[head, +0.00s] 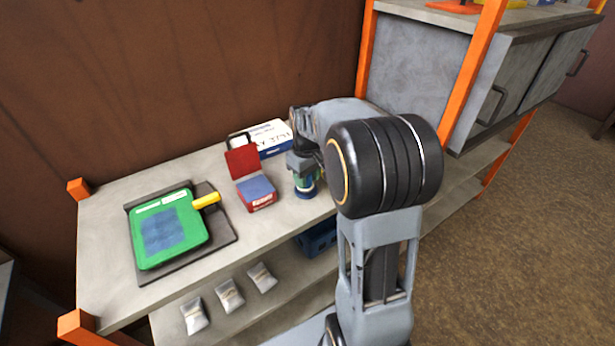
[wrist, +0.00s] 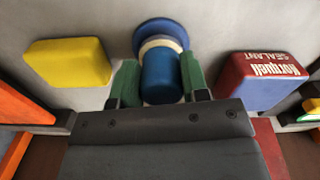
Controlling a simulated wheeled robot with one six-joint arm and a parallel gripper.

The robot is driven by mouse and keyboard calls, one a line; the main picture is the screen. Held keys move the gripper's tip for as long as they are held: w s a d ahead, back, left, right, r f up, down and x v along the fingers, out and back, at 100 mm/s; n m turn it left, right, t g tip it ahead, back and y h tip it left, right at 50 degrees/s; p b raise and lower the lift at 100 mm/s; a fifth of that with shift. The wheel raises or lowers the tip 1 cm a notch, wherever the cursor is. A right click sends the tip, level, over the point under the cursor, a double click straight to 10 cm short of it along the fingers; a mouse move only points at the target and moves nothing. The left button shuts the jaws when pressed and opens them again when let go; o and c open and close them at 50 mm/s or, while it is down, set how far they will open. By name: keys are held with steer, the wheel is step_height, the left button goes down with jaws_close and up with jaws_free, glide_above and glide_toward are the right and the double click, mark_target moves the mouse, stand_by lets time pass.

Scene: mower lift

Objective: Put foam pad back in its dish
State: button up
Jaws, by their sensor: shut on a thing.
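My gripper (head: 304,180) has its green fingers shut on a blue cylinder, which I take to be the handle of the foam pad (wrist: 160,75). It also shows in the wrist view, with the fingers (wrist: 158,85) on either side of the cylinder. A cream ring (wrist: 157,46) shows at its far end. Beyond the ring is a wider round blue dish (wrist: 160,27) at the bench surface. The dish also shows low under the fingers in the head view (head: 306,194). The pad is in line with the dish. I cannot tell whether it is seated or just above.
A white box (head: 272,136) is behind. A yellow block (wrist: 68,62) stands on the gripper's other side.

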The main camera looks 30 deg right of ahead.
steer(key=shift+f, duration=0.3)
steer(key=o, duration=0.8)
steer(key=shift+o, duration=0.2)
step_height(320, 180, up, 12)
steer(key=shift+f, duration=0.25)
steer(key=s+a+f+m+t, duration=0.1)
steer(key=s+a+f+t, duration=0.1)
steer(key=s, duration=0.5)
steer(key=s+a+f+m+t, duration=0.2)
steer(key=s+a+f, duration=0.2)
steer(key=s+a, duration=0.3)
steer(key=shift+s+a, duration=0.25)
steer(key=shift+s, duration=0.55)
